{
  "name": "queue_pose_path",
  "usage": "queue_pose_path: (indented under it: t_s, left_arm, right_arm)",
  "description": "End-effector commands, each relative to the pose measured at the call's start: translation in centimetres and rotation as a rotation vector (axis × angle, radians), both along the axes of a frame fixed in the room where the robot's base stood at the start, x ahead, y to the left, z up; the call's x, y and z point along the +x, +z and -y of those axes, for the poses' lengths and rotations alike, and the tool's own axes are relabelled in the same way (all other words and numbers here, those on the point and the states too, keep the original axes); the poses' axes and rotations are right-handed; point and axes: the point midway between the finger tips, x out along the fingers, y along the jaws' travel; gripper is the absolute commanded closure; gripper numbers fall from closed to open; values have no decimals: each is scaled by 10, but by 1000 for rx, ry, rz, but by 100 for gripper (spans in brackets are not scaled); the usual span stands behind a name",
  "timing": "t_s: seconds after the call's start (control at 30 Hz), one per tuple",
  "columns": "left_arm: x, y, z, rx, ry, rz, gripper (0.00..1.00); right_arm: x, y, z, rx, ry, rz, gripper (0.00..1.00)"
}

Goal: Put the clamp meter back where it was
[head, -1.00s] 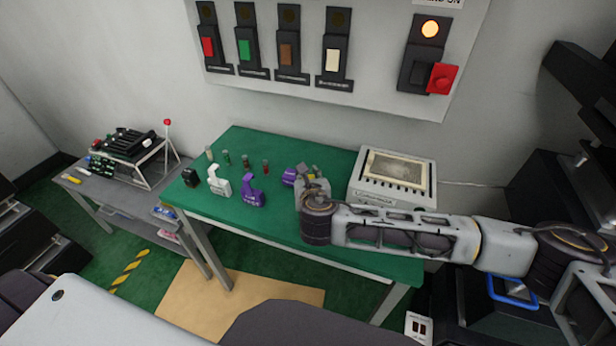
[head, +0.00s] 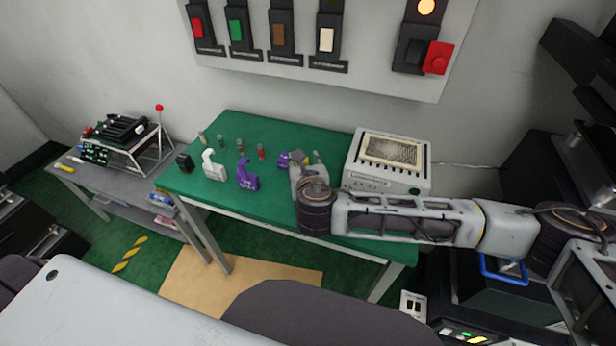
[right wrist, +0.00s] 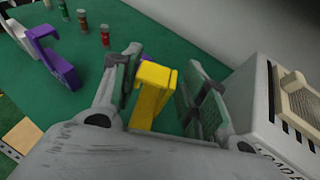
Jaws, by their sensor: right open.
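A yellow hook-shaped piece (right wrist: 152,92), which looks like a clamp meter, stands between the two fingers of my right gripper (right wrist: 160,85) in the right wrist view. The fingers are open, with a gap visible beside the piece. A bit of purple shows just behind it. In the head view my right gripper (head: 306,163) is low over the green table, mostly hiding the yellow piece; a purple item (head: 284,159) shows at its left. A purple hook-shaped meter (head: 246,176) and a white one (head: 212,168) stand apart to the left. My left gripper is out of view.
A light-grey box (head: 388,160) stands close right of my right gripper on the green table (head: 270,212). A black block (head: 184,163) and several small cylinders (head: 239,148) stand at the left. A wall panel (head: 370,78) with levers hangs behind.

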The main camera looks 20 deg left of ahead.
Motion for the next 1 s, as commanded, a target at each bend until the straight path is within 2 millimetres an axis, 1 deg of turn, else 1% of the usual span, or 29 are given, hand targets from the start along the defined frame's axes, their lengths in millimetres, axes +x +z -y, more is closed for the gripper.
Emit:
queue_pose_path:
  t_s: [0.23,0.4,0.57,0.7,0.9,1.0]
  left_arm:
    - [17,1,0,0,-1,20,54]
    - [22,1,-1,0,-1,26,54]
    - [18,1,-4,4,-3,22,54]
    - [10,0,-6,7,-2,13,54]
    - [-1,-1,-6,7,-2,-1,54]
    - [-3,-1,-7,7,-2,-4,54]
  right_arm:
    - [-23,10,10,1,1,-1,56]
    - [-39,17,17,0,1,0,56]
    - [-54,24,23,1,2,0,56]
    - [-65,29,28,0,1,0,56]
    - [-74,33,33,0,0,0,56]
    - [-76,34,33,0,0,0,56]
